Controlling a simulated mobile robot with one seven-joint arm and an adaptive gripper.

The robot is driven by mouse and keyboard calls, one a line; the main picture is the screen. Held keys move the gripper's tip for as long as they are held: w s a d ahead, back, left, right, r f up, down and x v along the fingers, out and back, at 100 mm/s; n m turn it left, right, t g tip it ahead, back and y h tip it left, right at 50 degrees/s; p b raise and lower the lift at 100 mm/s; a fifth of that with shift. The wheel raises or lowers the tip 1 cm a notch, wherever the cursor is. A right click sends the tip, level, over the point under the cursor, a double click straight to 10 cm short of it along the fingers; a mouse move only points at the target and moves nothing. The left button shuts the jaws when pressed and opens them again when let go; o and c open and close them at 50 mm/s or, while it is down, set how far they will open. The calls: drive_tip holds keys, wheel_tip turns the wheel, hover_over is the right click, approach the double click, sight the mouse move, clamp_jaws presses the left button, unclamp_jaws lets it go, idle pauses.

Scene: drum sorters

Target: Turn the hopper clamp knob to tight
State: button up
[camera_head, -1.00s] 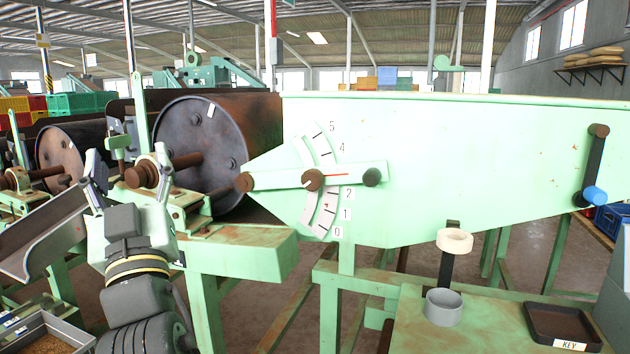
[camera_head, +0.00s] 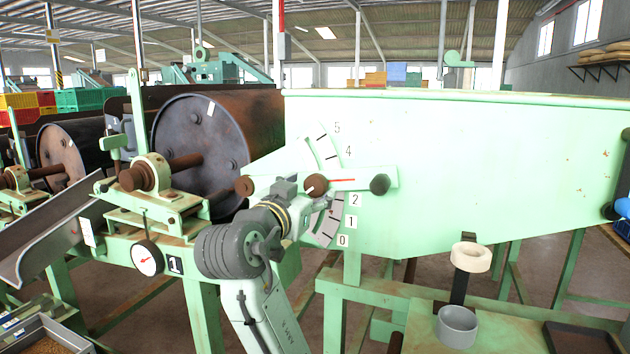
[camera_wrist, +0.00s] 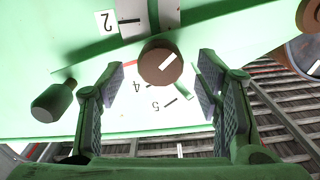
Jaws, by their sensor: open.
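The brown round clamp knob (camera_head: 316,183) with a white line on its face sits on the flat lever (camera_head: 350,178) across the hopper's numbered scale. In the wrist view the knob (camera_wrist: 160,64) lies between and slightly beyond the fingertips, its line slanting. My gripper (camera_wrist: 162,76) is open and empty, one finger on each side of the knob with gaps showing. In the head view my gripper (camera_head: 295,188) is just left of the knob and partly covers the lever and scale. The red pointer line lies between 2 and 4.
The green hopper (camera_head: 470,150) fills the right side. A drum (camera_head: 195,150) stands at left. A white ring (camera_head: 470,257) is on a post below right.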

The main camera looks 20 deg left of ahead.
sight(314, 188)
drive_tip(key=shift+w+p, duration=0.3)
drive_tip(key=shift+w, duration=1.4)
drive_tip(key=c, duration=1.2)
